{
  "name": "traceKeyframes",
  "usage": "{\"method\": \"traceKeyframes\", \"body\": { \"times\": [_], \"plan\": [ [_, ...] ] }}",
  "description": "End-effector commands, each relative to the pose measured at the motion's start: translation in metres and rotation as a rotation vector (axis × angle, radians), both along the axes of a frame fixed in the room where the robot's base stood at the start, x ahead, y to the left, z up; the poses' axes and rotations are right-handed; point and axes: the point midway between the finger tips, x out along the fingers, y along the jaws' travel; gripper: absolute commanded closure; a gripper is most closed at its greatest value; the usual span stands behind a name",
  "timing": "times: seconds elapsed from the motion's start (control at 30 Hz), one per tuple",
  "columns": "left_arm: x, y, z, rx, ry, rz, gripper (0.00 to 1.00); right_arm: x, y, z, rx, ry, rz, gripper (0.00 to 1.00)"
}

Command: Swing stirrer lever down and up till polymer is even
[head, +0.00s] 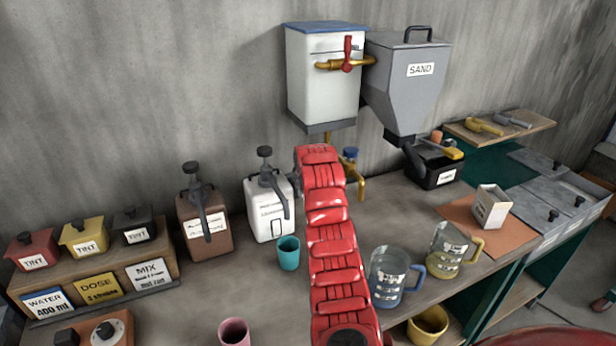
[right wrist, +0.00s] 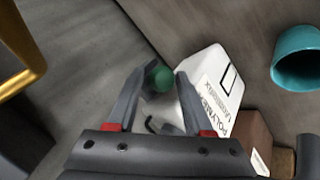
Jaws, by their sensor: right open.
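In the right wrist view a green round knob (right wrist: 160,77) shows between the fingers of my right gripper (right wrist: 160,74). The fingers are open on either side of it; I cannot tell if they touch it, or if it is the end of the stirrer lever. Beside them is the white container labelled POLYMER (right wrist: 212,82). In the head view the likely same white container (head: 262,218) stands on the bench with a dark pump head and lever. My red right arm covers the area right of it and hides the right gripper. My left gripper is out of view.
A teal cup (head: 289,253) stands in front of the white container, with a brown container (head: 203,226) to its left. Two measuring jugs, a blue-handled one (head: 388,277) and a yellow-handled one (head: 447,250), stand right of my arm. A sand hopper (head: 407,85) hangs above.

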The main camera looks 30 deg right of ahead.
Motion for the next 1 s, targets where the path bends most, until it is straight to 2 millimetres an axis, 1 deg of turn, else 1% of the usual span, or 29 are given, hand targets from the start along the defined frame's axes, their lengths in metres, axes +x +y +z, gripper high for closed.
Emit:
{"method": "traceKeyframes", "body": {
  "times": [0.17, 0.27, 0.4, 0.43, 0.5, 0.6, 0.8, 1.0],
  "plan": [
    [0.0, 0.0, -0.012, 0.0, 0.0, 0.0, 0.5, -0.015, 0.005, 0.019, -0.005, -0.006, 0.001, 0.49],
    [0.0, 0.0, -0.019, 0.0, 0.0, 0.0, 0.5, -0.027, 0.01, 0.035, -0.004, -0.006, 0.001, 0.49],
    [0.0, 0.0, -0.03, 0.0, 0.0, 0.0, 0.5, -0.048, 0.017, 0.063, -0.005, -0.008, 0.001, 0.49],
    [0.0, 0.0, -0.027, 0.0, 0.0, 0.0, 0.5, -0.052, 0.021, 0.071, -0.003, -0.003, 0.003, 0.49],
    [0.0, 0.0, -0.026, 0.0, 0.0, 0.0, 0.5, -0.063, 0.024, 0.086, -0.004, -0.004, 0.002, 0.49],
    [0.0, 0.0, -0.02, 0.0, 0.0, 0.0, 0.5, -0.067, 0.026, 0.091, -0.003, 0.006, 0.001, 0.49],
    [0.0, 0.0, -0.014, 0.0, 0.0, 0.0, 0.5, -0.077, 0.03, 0.105, -0.003, 0.003, 0.001, 0.49],
    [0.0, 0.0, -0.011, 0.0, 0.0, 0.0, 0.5, -0.087, 0.034, 0.121, -0.004, 0.0, 0.003, 0.49]
  ]
}}
